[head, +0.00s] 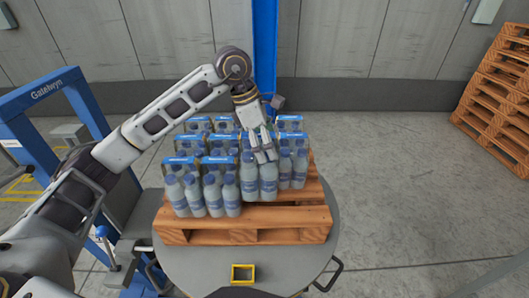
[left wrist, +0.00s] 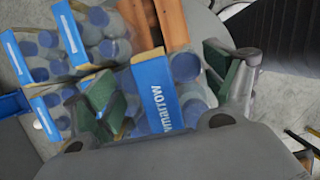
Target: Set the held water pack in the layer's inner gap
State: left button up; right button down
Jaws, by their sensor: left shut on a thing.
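My left gripper (head: 263,150) comes down from above and is shut on a water pack (head: 260,187). The pack holds clear bottles with blue caps and hangs upright at the front of the layer. In the left wrist view its blue label band (left wrist: 163,95) lies between my green finger pads. Other water packs (head: 221,190) stand in rows on a wooden pallet (head: 255,237), close to the left, right and behind the held one. I cannot tell whether it touches them or the pallet. The gap itself is hidden by the held pack and my gripper.
The pallet sits on a round grey table (head: 250,274), with bare slats at its front and right. A blue post (head: 264,45) stands behind. A blue frame (head: 75,85) is at left. Stacked pallets (head: 497,95) stand at far right, with open floor between.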

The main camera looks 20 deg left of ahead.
aim_at(258, 181)
pick_arm(q)
notch_tip(258, 181, down, 4)
jog(key=shift+r, duration=0.25)
jog(key=shift+f, duration=0.45)
pick_arm(e)
jog(key=shift+w+a+r, duration=0.25)
jog(key=shift+w+a, duration=0.05)
jog(key=shift+a, duration=0.3)
jog(key=shift+w, duration=0.1)
pick_arm(q)
jog(key=shift+f, duration=0.1)
notch_tip(258, 181, down, 4)
jog(key=shift+r+p, duration=0.2)
jog(key=shift+p, duration=0.25)
pick_arm(e)
jog(key=shift+s+r, duration=0.2)
jog(key=shift+s, duration=0.45)
jog(key=shift+w+a, duration=0.1)
